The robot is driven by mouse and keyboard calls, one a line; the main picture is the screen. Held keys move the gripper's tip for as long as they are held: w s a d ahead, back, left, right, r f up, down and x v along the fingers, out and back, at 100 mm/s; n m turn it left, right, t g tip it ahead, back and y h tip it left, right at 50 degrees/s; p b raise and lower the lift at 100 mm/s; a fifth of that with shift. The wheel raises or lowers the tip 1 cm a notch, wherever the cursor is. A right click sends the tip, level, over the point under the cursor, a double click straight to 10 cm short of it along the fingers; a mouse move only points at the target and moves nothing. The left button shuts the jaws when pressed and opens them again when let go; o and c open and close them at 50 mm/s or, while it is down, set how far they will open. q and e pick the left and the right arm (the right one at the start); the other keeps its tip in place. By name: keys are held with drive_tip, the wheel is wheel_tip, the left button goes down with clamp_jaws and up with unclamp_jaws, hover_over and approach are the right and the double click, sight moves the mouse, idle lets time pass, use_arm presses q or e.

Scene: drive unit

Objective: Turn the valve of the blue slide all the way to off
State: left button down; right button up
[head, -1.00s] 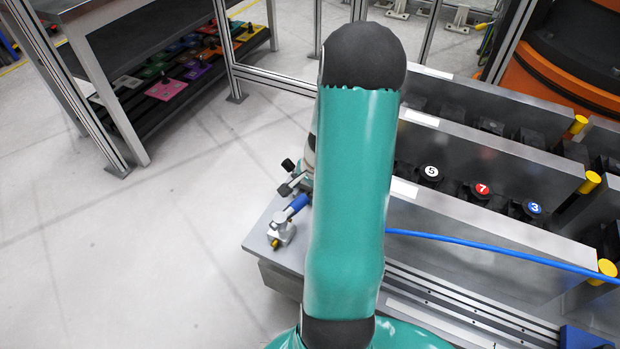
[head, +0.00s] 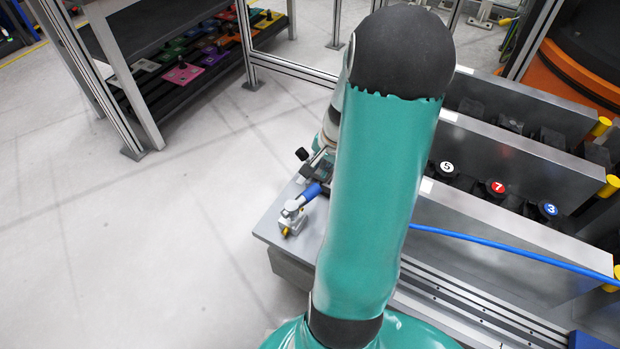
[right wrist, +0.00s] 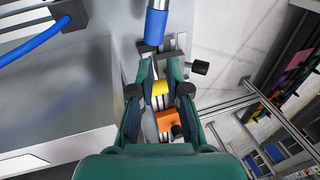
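A small metal fitting with a blue sleeve (head: 312,191) and a yellow tip sits at the left corner of the grey bench in the head view. In the right wrist view the blue sleeve (right wrist: 156,20) is at the top, beyond my fingertips. My right gripper (right wrist: 161,70) is open around a gap in which a yellow part (right wrist: 160,88) and an orange block (right wrist: 170,122) show; I cannot tell if it touches them. A black knob (right wrist: 200,67) is just right of the fingers. In the head view my teal right arm hides most of the gripper. My left gripper is out of view.
A blue hose (head: 500,249) runs right across the bench. A metal frame post (head: 336,22) rises behind. The floor (head: 130,250) at left is clear.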

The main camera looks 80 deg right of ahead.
sight(301, 201)
drive_tip(key=w+n, duration=0.1)
drive_tip(key=n, duration=0.2)
drive_tip(key=w+n+b, duration=0.1)
drive_tip(key=n, duration=0.3)
drive_tip(key=w+n, duration=0.2)
drive_tip(key=n, duration=0.1)
drive_tip(key=shift+d+n+b, duration=0.3)
drive_tip(key=shift+d+n, duration=0.1)
clamp_jaws()
wheel_tip(301, 201, down, 10)
drive_tip(key=w+n+b, duration=0.1)
drive_tip(key=n+b, duration=0.4)
drive_tip(key=shift+t, duration=0.3)
drive_tip(key=shift+b, duration=0.3)
